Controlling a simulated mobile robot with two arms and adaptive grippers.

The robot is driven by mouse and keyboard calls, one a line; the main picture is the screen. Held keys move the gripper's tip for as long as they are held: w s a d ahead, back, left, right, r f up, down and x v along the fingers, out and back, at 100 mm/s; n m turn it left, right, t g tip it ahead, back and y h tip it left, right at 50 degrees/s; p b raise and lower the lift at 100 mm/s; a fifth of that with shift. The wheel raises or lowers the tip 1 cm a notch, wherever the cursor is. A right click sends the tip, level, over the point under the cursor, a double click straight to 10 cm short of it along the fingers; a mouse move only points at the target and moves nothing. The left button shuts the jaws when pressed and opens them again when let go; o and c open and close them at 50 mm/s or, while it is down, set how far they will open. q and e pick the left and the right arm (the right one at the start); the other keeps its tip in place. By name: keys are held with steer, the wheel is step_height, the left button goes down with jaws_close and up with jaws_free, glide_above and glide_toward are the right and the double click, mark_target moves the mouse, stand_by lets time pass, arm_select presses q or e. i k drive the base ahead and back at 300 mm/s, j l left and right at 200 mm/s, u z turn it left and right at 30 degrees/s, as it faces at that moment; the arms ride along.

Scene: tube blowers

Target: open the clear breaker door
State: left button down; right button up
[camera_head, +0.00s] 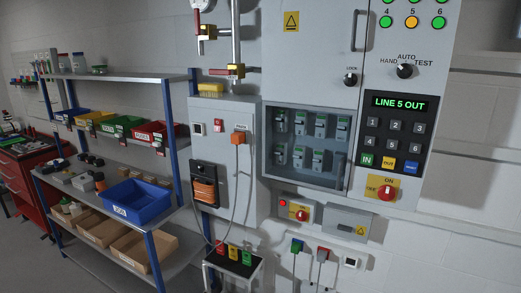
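The clear breaker door (308,147) is at the middle of the head view, set in the lower part of the grey cabinet. Two rows of several breakers (320,127) with green parts show through it. The door looks shut, lying flat in its frame, though the clear panel is hard to make out. A dark upright strip near its right edge may be a handle; I cannot tell. Neither of my grippers is in view.
A control panel with a keypad (393,138) and a red knob (386,192) is at the right. A red switch (300,214) and small grey box (348,220) sit below. Shelves (118,77) hold bins.

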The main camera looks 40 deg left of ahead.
mark_target(354, 113)
steer(key=k+u, duration=0.1)
steer(key=u, duration=0.95)
